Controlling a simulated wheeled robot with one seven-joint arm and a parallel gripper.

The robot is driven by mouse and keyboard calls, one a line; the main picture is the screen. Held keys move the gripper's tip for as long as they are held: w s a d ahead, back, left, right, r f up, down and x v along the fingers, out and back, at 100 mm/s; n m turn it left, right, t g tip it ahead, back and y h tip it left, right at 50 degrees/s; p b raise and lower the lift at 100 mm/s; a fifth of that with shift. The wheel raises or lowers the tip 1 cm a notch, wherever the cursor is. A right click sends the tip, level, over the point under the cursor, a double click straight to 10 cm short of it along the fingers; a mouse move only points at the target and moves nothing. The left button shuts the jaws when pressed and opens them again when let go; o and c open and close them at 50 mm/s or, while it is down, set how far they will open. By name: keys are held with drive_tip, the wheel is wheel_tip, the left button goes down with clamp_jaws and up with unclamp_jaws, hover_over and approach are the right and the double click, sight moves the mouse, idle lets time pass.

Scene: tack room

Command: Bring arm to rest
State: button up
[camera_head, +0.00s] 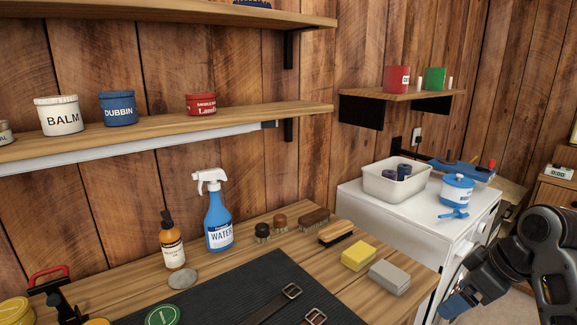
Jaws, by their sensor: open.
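My arm, dark grey and black, is folded at the lower right of the head view, in front of the white cabinet's right side. My gripper (460,302) appears to be the blue-tipped end pointing down and left, at the front right of the cabinet. It is open, and I see nothing held in it. The gap between its fingers is hard to make out at this angle. It is apart from the things on the workbench (375,293).
The bench holds a blue spray bottle (219,218), brushes (336,233), a yellow sponge (358,256), a grey block (389,277) and a dark mat (225,300) with straps. The white cabinet (415,220) carries a cream bin (380,183) and a blue canister (457,190). Shelves (200,125) line the wall.

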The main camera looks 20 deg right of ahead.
drive_tip(key=a+f+m+t, duration=0.25)
drive_tip(key=a+f, duration=0.55)
drive_tip(key=a, duration=0.4)
drive_tip(key=s+a+f+m+t+h, duration=0.1)
drive_tip(key=s+a+f+m+t, duration=0.25)
drive_tip(key=s+a, duration=0.75)
drive_tip(key=s+r+t, duration=0.1)
drive_tip(key=s+r, duration=0.3)
drive_tip(key=s, duration=0.3)
drive_tip(key=s+r+n+t, duration=0.1)
drive_tip(key=s+r, duration=0.3)
drive_tip(key=s, duration=0.3)
drive_tip(key=s+r+n+t, duration=0.1)
drive_tip(key=s+r+t, duration=0.1)
drive_tip(key=s+r, duration=0.2)
drive_tip(key=s, duration=0.3)
drive_tip(key=shift+s+h, duration=0.3)
drive_tip(key=shift+h, duration=0.1)
drive_tip(key=shift+a, duration=0.1)
